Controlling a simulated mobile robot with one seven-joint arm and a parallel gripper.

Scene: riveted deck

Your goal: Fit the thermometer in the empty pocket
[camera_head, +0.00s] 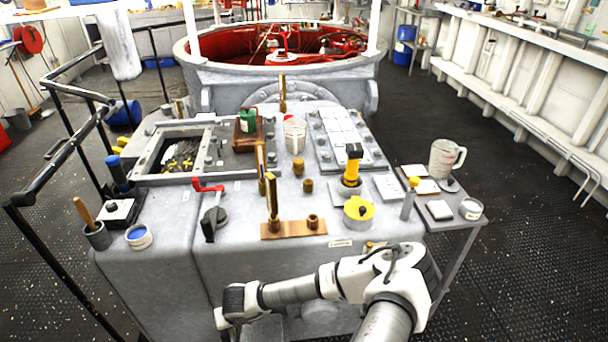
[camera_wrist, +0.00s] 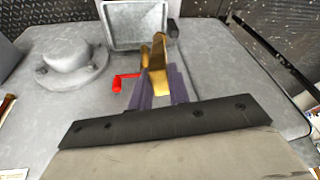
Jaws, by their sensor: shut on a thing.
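My gripper (camera_wrist: 160,84) is shut on a brass piece (camera_wrist: 157,62), which I take to be the thermometer. It rises between the purple fingers in the wrist view, and its lower part is hidden. In the head view my arm reaches left along the console's front edge; the fingers and held piece cannot be made out there. A copper-coloured base (camera_head: 284,233) lies near the front of the console. A tall brass thermometer (camera_head: 272,203) stands upright at its left end. A short brass socket (camera_head: 313,222) at its right end has nothing standing in it and looks like the empty pocket.
Two more upright brass pieces (camera_head: 261,170) (camera_head: 282,95) stand farther back. A red-handled valve (camera_head: 208,188) is left of the base, and a yellow-topped fitting (camera_head: 358,210) right of it. A side table (camera_head: 463,212) holds a jug. The wrist view shows a grey dome (camera_wrist: 70,62) and a tray (camera_wrist: 134,8).

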